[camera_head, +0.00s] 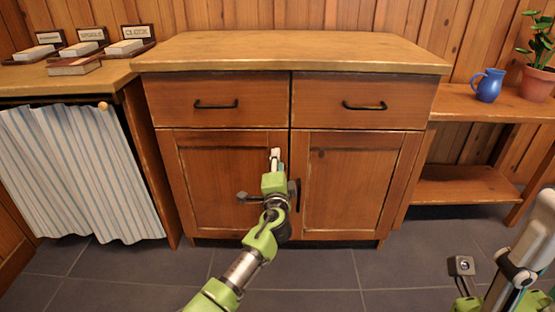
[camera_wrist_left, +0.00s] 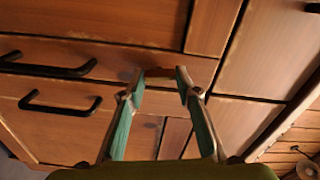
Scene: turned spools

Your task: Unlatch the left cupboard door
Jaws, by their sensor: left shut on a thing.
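The left cupboard door (camera_head: 220,185) is brown wood and closed against the frame, beside the right door (camera_head: 350,190). My left gripper (camera_head: 275,155) is at its upper right, near the seam between the doors. In the left wrist view my left gripper (camera_wrist_left: 160,77) is shut on a small wooden latch (camera_wrist_left: 160,72), just below the drawers. The fingers and dim light hide part of it. The left door's black handle (camera_wrist_left: 45,65) shows in the wrist view. My right arm is at the lower right of the head view; its fingers are out of frame.
Two drawers with black handles (camera_head: 216,104) (camera_head: 364,106) are above the doors. A striped curtain (camera_head: 80,170) hangs at the left. A shelf unit (camera_head: 465,185) with a blue jug (camera_head: 489,85) and a potted plant (camera_head: 537,82) stands at the right. The tiled floor in front is clear.

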